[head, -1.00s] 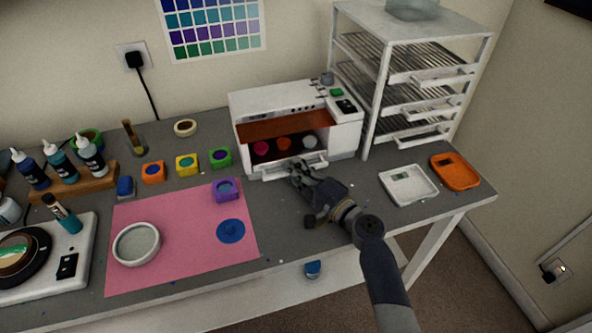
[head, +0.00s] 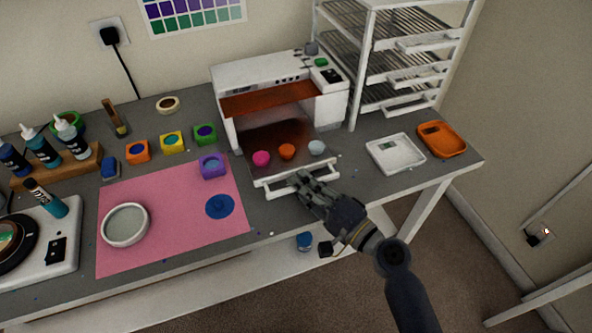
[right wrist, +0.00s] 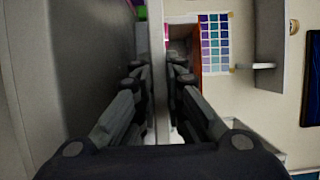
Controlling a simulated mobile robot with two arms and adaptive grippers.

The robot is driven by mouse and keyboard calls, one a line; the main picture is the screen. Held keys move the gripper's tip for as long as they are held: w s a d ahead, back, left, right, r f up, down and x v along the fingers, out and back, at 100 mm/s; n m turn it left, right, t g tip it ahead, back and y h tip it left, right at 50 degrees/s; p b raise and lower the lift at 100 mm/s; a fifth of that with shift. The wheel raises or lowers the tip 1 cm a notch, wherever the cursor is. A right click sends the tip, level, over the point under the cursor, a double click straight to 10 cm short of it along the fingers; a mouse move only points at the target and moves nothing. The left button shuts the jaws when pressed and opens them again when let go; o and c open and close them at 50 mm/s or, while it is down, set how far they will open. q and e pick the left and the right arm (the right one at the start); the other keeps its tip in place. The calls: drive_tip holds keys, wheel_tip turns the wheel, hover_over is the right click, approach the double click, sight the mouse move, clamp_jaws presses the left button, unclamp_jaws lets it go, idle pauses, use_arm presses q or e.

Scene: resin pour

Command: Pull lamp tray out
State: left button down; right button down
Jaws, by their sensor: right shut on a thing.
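The white curing lamp box (head: 275,95) stands on the grey table against the wall, its front open with an orange interior. Its lamp tray (head: 262,184) sticks out of the front toward me. On the tray are a pink piece (head: 261,158), an orange piece (head: 287,152) and a pale grey piece (head: 316,148). My right gripper (head: 303,182) is shut on the tray's front handle. In the right wrist view the fingers (right wrist: 158,75) close on a thin white bar. My left gripper is not in view.
A pink mat (head: 170,225) with a round dish (head: 126,224) lies to the left. A wire rack (head: 365,70) stands right of the box. A white tray (head: 396,153) and an orange tray (head: 442,140) lie at the right. Table is clear before the handle.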

drive_tip(key=shift+s+d, duration=0.1)
drive_tip(key=shift+s, duration=0.1)
drive_tip(key=c, duration=1.6)
unclamp_jaws()
drive_tip(key=shift+c, duration=0.2)
drive_tip(key=v, duration=1.2)
